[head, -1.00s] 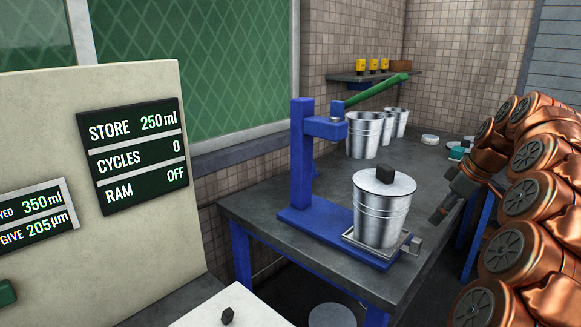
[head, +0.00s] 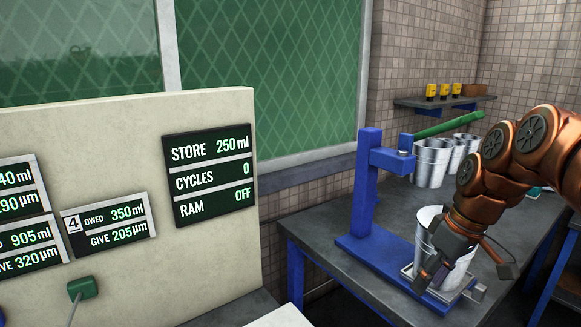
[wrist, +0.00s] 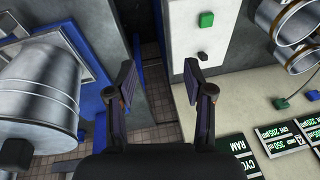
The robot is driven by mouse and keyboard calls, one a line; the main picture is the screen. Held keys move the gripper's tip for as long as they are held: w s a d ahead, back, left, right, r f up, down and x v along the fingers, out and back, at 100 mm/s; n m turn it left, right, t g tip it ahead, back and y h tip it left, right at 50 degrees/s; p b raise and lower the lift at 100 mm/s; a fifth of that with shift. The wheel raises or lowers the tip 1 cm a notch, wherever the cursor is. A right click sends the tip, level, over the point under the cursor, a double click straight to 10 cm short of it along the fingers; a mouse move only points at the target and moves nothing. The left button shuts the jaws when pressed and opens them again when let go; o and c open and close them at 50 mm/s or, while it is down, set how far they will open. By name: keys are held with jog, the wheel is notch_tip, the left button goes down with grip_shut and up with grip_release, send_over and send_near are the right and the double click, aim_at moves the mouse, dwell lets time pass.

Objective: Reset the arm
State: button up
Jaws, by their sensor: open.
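My gripper (head: 432,270) hangs at the end of my copper arm, in front of the pail on the blue press in the head view. In the wrist view its two fingers (wrist: 160,82) are spread with nothing between them. The metal pail (head: 429,222) stands upright on the press's plate, partly hidden by my arm. It also shows large at the left of the wrist view (wrist: 42,95), with a dark knob (wrist: 16,153) at its end. My gripper appears apart from it.
The blue press (head: 367,185) with a green lever (head: 448,124) stands on the grey table (head: 312,232). Several pails (head: 432,160) stand behind. A sign board (head: 100,125) with green displays is at left. The wrist view shows a pale surface with a green button (wrist: 206,20) and pails (wrist: 292,20).

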jog(key=s+a+f+m+g+h+p, duration=0.1)
jog(key=s+a+f+m, duration=0.1)
jog(key=s, duration=0.6)
jog(key=s+a+f+m+g+p, duration=0.1)
jog(key=s+a+f+m+p, duration=0.1)
jog(key=s, duration=0.7)
jog(key=s+a+f+m+h+p, duration=0.1)
jog(key=s+a, duration=0.3)
jog(key=s, duration=0.4)
jog(key=shift+s+f+m+g+h+p, duration=0.15)
jog(key=shift+f+m+g+h+p, duration=0.2)
jog(key=shift+f+p, duration=0.4)
